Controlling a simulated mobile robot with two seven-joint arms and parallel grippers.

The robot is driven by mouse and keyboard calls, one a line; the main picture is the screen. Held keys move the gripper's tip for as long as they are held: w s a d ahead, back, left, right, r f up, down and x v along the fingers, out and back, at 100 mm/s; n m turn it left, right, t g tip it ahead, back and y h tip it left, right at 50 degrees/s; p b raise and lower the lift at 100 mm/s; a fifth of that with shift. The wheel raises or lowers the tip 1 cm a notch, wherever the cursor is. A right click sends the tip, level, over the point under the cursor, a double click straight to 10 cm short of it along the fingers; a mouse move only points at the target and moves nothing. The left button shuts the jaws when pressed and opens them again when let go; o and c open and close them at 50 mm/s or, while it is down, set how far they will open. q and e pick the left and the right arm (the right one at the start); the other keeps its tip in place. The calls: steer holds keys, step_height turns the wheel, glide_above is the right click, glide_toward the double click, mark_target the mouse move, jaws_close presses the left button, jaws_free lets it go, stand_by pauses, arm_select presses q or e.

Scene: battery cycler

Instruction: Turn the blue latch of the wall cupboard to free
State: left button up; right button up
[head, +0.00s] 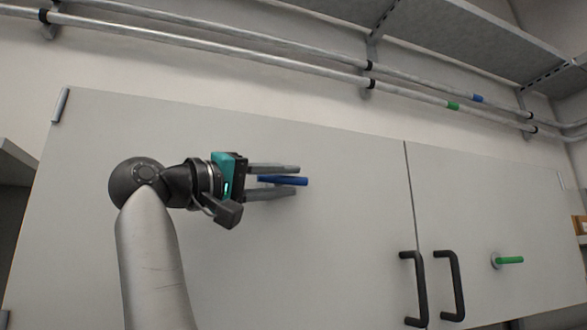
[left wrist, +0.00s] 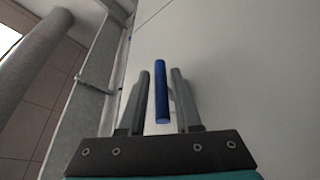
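The blue latch (head: 291,181) is a short bar on the left door of the wall cupboard (head: 340,230). It lies about level in the head view, its free end pointing right. My left gripper (head: 298,180) is open, with one finger above the latch and one below it. In the left wrist view the blue latch (left wrist: 162,95) stands between the two fingers (left wrist: 162,97), with a gap visible on each side. The latch's pivot is hidden behind the gripper in the head view. My right gripper is not in view.
A green latch (head: 509,260) is on the right door. Two black handles (head: 421,290) (head: 452,286) flank the door seam. Pipes (head: 230,48) with blue and green bands run above the cupboard, below a grey shelf (head: 480,40). The door surface right of my gripper is clear.

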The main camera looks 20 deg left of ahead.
arm_select(q)
steer(key=shift+p+x, duration=0.3)
steer(key=shift+x, duration=0.9)
jaws_close()
steer(key=shift+s+a+r, duration=0.1)
stand_by(0.5)
